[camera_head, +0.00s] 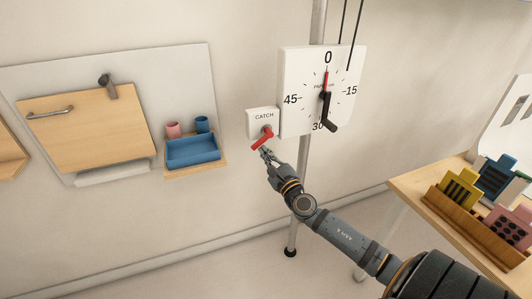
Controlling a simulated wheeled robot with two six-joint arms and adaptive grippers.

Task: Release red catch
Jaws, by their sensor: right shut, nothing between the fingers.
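The red catch (262,139) is a small lever on a white plate labelled CATCH (256,116), mounted left of the dial. The lever slants down to the left. My right gripper (265,150) is shut at the lever's lower end, with nothing held. I cannot tell whether its fingertips touch the lever. My left gripper does not show.
A white dial (296,69) with a red hand and a black crank stands on a pole right of the catch. A shelf with a blue tray (193,152) and two cups is to the left. A table (413,190) with coloured tiles in a wooden rack (477,230) is at right.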

